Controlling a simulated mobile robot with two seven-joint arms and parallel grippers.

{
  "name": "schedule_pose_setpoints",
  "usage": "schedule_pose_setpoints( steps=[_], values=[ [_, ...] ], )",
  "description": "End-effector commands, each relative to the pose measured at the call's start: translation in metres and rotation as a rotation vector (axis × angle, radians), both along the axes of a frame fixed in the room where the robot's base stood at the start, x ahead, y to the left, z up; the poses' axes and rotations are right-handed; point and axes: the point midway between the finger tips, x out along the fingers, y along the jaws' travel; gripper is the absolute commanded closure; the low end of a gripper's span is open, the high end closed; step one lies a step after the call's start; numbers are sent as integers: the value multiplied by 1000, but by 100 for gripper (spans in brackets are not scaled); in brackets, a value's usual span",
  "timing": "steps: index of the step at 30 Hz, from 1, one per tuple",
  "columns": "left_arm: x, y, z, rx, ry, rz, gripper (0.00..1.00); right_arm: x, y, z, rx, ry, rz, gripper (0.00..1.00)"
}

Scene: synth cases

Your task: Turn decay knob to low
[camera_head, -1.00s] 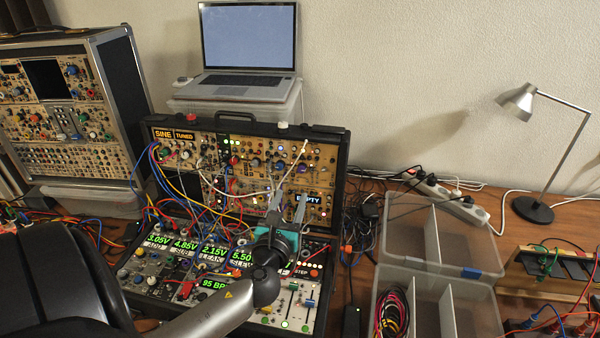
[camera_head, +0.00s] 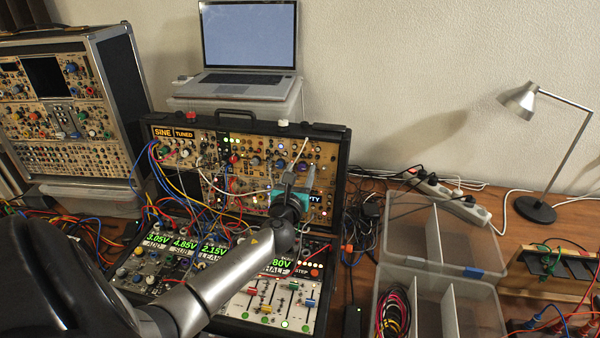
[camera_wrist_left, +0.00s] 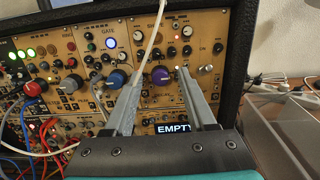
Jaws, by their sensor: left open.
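The open modular synth case has an upright upper panel (camera_head: 205,165) full of knobs and patch cables. My left gripper (camera_head: 293,178) is in front of its right part, near the "EMPTY" display, which it partly covers. In the left wrist view, my left gripper (camera_wrist_left: 158,73) is open with nothing held. A large purple knob (camera_wrist_left: 160,76) shows between its two fingers, apart from them as far as I can tell. A blue knob (camera_wrist_left: 117,79) is just left of the left finger. The knob labels are too small to read, so I cannot tell which is decay. My right gripper is not in view.
A white cable (camera_wrist_left: 150,35) hangs across the panel by the left finger. The lower panel has sliders (camera_head: 268,298) and lit displays, partly behind my left arm. A laptop (camera_head: 248,45) stands behind the case. Clear bins (camera_head: 440,235) and a lamp (camera_head: 535,150) are to the right.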

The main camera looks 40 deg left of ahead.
Motion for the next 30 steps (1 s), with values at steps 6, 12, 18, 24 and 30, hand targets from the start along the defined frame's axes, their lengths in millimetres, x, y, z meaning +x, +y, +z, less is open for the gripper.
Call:
schedule_pose_setpoints(
  steps=[6, 12, 18, 24, 30],
  values=[
    [0, 0, 0, 0, 0, 0, 55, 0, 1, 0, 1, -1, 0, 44],
    [0, 0, 0, 0, 0, 0, 77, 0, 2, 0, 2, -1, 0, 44],
    [0, 0, 0, 0, 0, 1, 100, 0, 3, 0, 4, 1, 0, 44],
    [-1, 0, 0, 0, 0, 1, 100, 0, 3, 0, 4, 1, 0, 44],
    [-1, 0, 0, -4, -2, 1, 100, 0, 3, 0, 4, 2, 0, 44]
  ],
)
